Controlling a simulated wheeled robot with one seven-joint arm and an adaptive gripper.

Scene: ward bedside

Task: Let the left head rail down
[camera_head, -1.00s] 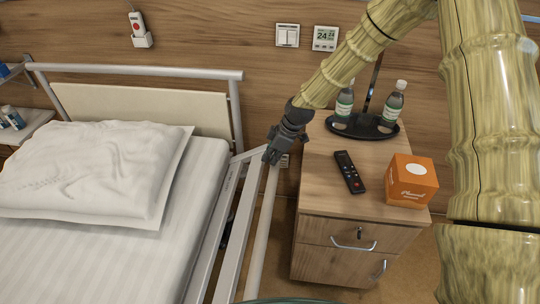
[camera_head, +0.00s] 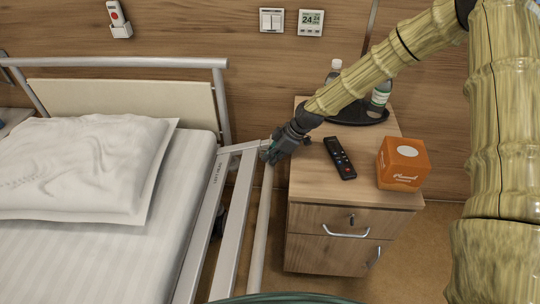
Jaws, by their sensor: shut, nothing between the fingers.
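The head rail (camera_head: 261,222) on the bed's right side in the picture has a pale outer tube and flat grey inner bars (camera_head: 234,225). It runs from near the headboard down to the picture's lower edge. My gripper (camera_head: 267,156) is at the rail's far end, by the corner where the top bar meets the tube. It looks shut, with no object in it. Its fingertips overlap the tube's end in the picture; I cannot tell whether they touch it. The gripper body hides part of that corner. No release catch can be made out.
A bedside cabinet (camera_head: 330,218) stands close right of the rail, with a remote (camera_head: 340,158), an orange box (camera_head: 403,164) and a black tray (camera_head: 345,114) with bottles on top. The bed's pillow (camera_head: 85,168) and headboard (camera_head: 130,104) are left. A narrow floor gap separates rail and cabinet.

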